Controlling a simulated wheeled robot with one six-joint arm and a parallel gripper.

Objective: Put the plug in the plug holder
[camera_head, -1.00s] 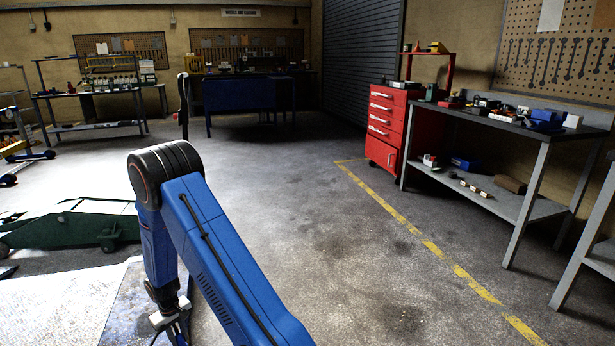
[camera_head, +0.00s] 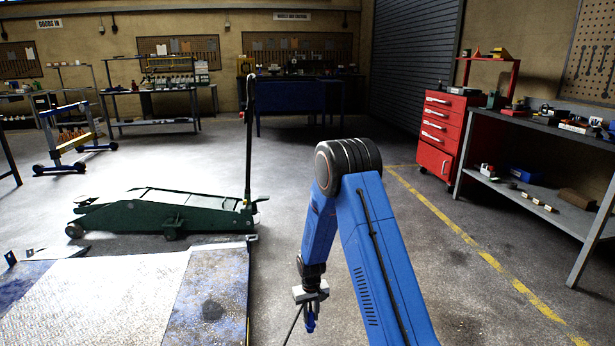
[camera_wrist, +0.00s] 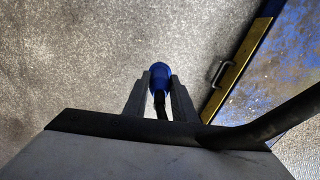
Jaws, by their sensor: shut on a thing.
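The blue plug (camera_wrist: 160,76) is between the two grey fingers of my gripper (camera_wrist: 160,88) in the wrist view, with its blue end pointing away from my wrist. In the head view the plug (camera_head: 311,324) hangs below my gripper (camera_head: 311,308), above the floor near the lower middle. A dark cable (camera_wrist: 268,124) crosses the right of the wrist view, and a thin dark line runs down beside the plug in the head view. My gripper is shut on the plug. I cannot make out a plug holder in either view.
A green trolley jack (camera_head: 150,212) with an upright handle stands left of my arm. A worn metal platform (camera_head: 110,300) lies at lower left. A red drawer cabinet (camera_head: 440,135) and a workbench (camera_head: 540,125) stand at right. The middle floor is clear.

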